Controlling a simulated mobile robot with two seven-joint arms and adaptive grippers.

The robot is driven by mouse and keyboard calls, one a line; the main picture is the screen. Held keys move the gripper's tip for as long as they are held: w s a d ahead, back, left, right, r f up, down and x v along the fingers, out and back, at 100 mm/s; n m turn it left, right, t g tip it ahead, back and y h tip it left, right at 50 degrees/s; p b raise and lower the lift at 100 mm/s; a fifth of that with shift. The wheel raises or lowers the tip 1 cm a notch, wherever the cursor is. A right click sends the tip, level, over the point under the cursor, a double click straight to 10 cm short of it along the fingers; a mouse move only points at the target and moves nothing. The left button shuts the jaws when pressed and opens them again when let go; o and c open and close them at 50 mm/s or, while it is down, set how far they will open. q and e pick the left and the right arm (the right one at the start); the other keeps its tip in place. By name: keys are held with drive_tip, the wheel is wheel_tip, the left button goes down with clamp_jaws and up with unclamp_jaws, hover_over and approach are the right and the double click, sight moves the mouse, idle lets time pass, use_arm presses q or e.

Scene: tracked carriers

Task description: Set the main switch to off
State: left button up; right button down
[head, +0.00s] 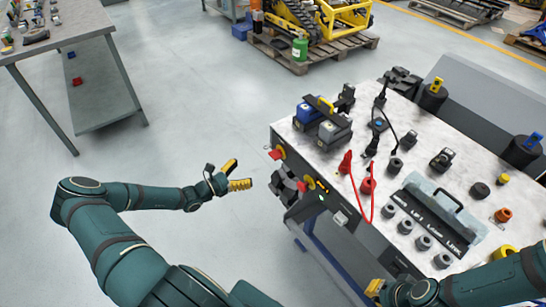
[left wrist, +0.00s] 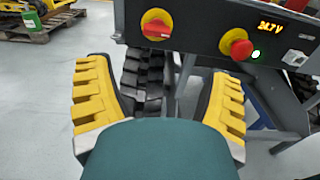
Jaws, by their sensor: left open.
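The main switch, a red rotary handle on a round yellow plate, is on the front panel of the workbench in the head view (head: 277,153). In the left wrist view the main switch (left wrist: 157,24) shows at the top, its handle lying roughly level; I see no readable position mark. My left gripper (head: 236,177) is open and empty, left of the panel and apart from the switch. In the left wrist view the gripper's yellow fingers (left wrist: 163,75) are spread, with the switch above the gap between them. My right gripper (head: 375,288) is partly visible at the bench's front edge; its jaws are unclear.
A red mushroom button (left wrist: 237,44), a lit "24.7 V" display (left wrist: 270,27) and a green lamp (left wrist: 255,54) are right of the switch. Black ribbed tracks (left wrist: 143,80) are below the panel. Batteries (head: 322,122) and cables crowd the worktop (head: 340,165). Floor left of the bench is clear.

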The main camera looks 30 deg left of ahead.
sight(271, 156)
use_arm(q)
drive_tip(key=b+x, duration=0.2)
drive_tip(key=x, duration=1.1)
drive_tip(key=shift+w+a, duration=0.15)
drive_tip(key=shift+w, duration=0.15)
drive_tip(key=c, duration=1.2)
